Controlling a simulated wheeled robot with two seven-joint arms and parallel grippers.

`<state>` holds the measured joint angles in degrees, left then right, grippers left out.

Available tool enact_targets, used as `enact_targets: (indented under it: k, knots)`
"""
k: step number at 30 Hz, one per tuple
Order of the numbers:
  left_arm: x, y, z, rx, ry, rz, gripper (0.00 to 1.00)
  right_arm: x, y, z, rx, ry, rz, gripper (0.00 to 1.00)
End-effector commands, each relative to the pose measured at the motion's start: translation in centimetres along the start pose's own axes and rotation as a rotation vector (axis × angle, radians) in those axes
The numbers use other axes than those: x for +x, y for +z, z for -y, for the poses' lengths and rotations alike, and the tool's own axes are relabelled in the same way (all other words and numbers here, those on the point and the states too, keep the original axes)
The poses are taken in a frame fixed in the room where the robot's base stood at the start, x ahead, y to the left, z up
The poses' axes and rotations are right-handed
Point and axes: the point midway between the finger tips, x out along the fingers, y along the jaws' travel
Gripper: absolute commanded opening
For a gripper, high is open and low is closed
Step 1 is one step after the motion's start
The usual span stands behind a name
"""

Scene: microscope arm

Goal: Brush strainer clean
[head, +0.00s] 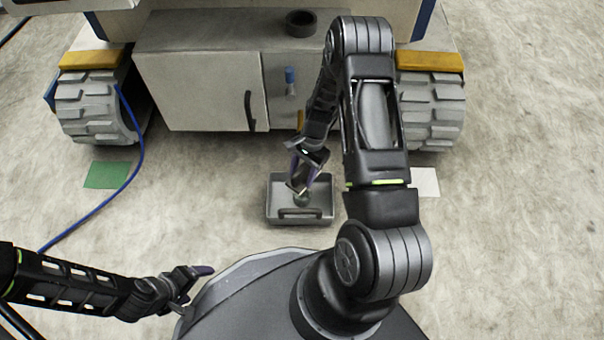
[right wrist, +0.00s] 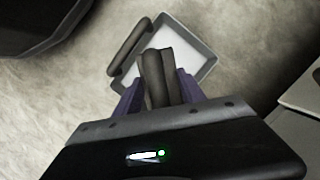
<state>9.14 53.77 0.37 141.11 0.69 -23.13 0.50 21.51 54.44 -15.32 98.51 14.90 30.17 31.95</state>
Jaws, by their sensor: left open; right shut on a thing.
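A grey rectangular tray-like box (head: 273,212) with a raised rim and a dark handle on its near side lies on the floor; it looks like the strainer. It also shows in the right wrist view (right wrist: 207,48) with a pale inside. My right gripper (head: 302,188) points down over it, shut on a dark, thick object (right wrist: 160,80) between its purple fingers, which may be the brush. A small greenish part (head: 302,199) shows below the fingers. I cannot tell whether it touches the box. My left gripper (head: 192,283) is open and empty at lower left.
A grey cabinet (head: 200,95) with a dark handle stands behind, between two treaded wheels (head: 90,105). A blue-topped item (head: 290,80) is on its front, a dark ring (head: 300,23) on top. A blue cable (head: 133,150) crosses a green patch (head: 107,175).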

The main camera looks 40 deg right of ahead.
Motion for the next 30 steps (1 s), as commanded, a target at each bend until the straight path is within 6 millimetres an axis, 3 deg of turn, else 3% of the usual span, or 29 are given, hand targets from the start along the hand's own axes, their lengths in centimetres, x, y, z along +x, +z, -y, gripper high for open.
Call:
enact_targets:
  k: [1, 9, 30]
  knots:
    - [-0.9, -0.1, -0.3, 0.000, 0.000, 0.000, 0.81, -1.1, 0.3, 0.0, 0.000, 0.000, 0.000, 0.03]
    - [-2.8, -0.2, -1.0, 0.000, 0.000, 0.000, 0.81, -3.6, 1.1, 0.1, 0.000, -0.001, 0.001, 0.03]
    - [-2.9, -0.2, -1.0, 0.000, 0.000, 0.000, 0.81, -3.9, 1.3, 0.3, -0.003, 0.000, 0.001, 0.03]
